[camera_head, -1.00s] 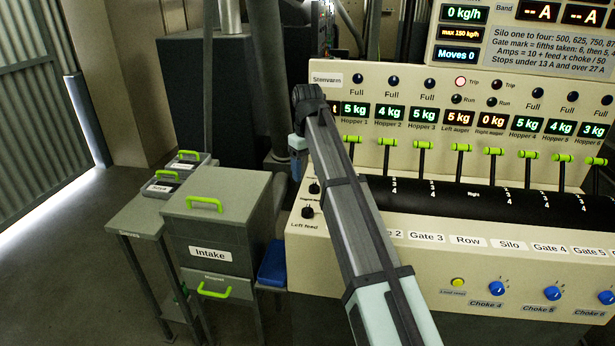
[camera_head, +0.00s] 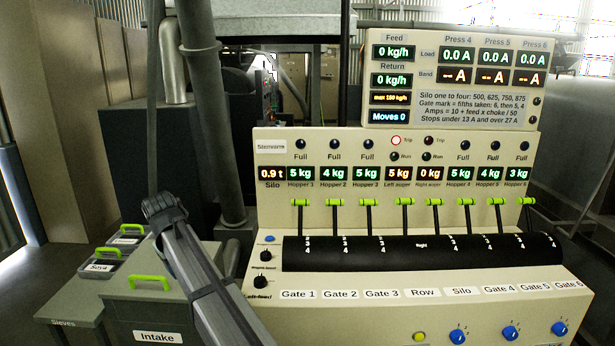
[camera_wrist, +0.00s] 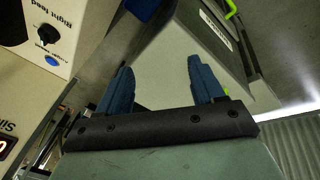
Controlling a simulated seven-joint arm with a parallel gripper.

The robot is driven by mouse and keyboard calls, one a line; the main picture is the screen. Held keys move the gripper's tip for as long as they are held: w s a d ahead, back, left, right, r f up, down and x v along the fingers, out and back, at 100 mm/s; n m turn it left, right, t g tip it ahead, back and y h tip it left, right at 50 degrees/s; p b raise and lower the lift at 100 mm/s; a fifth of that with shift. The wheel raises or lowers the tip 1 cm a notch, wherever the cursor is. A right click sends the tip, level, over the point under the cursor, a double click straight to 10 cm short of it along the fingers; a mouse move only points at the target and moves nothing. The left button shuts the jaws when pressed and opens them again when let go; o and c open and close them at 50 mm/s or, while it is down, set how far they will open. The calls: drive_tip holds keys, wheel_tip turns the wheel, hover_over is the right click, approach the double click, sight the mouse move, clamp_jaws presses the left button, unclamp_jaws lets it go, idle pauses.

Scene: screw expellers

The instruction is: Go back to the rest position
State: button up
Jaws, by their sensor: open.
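My gripper (camera_wrist: 159,66) shows in the wrist view, with two dark blue fingers apart and nothing between them. It hangs in the air near a grey cabinet (camera_wrist: 175,60) and the panel corner with the "Right feed" knob (camera_wrist: 47,34). In the head view, my arm rises from the bottom, left of the middle, to a dark joint beside the panel; the gripper itself cannot be made out there.
The cream control panel (camera_head: 440,295) has several green-tipped levers (camera_head: 405,202) along a black drum (camera_head: 400,252). The Intake box (camera_head: 150,305) and a side table with trays (camera_head: 95,265) stand to the left. A thick pipe (camera_head: 205,110) rises behind my arm.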

drive_tip(key=s+a+f+n+t+y, duration=0.1)
drive_tip(key=s+a+f+t, duration=0.15)
drive_tip(key=s+a, duration=0.75)
wheel_tip(320, 180, down, 8)
drive_tip(key=a, duration=0.2)
drive_tip(key=s+d+f+m+g+h, duration=0.1)
drive_tip(key=d+f+m+g+h, duration=0.3)
drive_tip(key=d+f, duration=3)
drive_tip(key=s+d+f+m+g, duration=0.1)
drive_tip(key=s+d+f+g, duration=0.1)
drive_tip(key=s+d+f, duration=0.3)
drive_tip(key=s+d+f+m+g, duration=0.1)
drive_tip(key=s+d+f, duration=0.1)
drive_tip(key=s+d, duration=0.35)
drive_tip(key=s+d+f+m+g, duration=0.1)
drive_tip(key=s+d+f+g, duration=0.15)
drive_tip(key=d, duration=0.55)
drive_tip(key=s+d+f+m+g+y, duration=0.1)
drive_tip(key=s+d, duration=0.4)
drive_tip(key=s, duration=0.5)
drive_tip(key=s+d+f+m+g+y, duration=0.2)
drive_tip(key=s+d+f+m, duration=0.1)
drive_tip(key=s, duration=0.8)
drive_tip(key=shift+d+f, duration=0.65)
drive_tip(key=shift+d, duration=0.3)
